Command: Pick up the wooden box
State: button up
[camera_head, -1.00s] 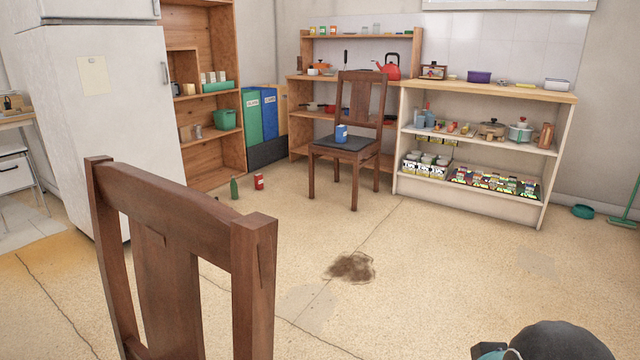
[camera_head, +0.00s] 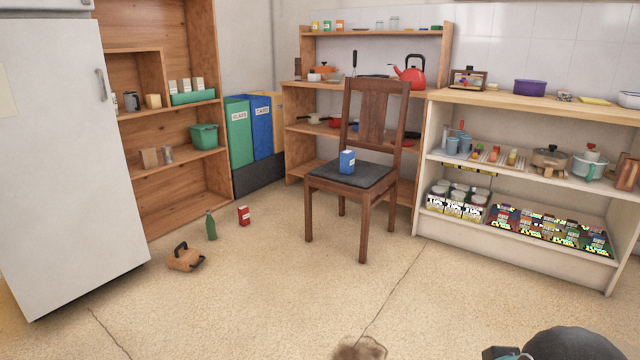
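Several things could be the wooden box, and I cannot tell which one is meant. A small brown wooden box-like thing (camera_head: 149,157) stands on the lower shelf of the wooden bookcase, left of the green bin. A lighter tan block (camera_head: 153,101) stands on the shelf above it. A brown wooden-framed box (camera_head: 468,79) stands on the counter top of the white shelf unit. A rounded brown thing with a black handle (camera_head: 185,258) lies on the floor. My gripper is not in view; only a dark part of my arm shows at the bottom right.
A wooden chair (camera_head: 372,125) with a blue box (camera_head: 347,161) on its seat stands before the shelves. A green bottle (camera_head: 211,226) and a red can (camera_head: 243,215) stand on the floor. The fridge (camera_head: 70,150) is at left. The foreground floor is mostly clear.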

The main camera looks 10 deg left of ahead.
aim_at(176, 260)
jog(key=i, duration=0.65)
jog(key=u, duration=1.5)
jog(key=i, duration=3)
jog(key=u, duration=0.55)
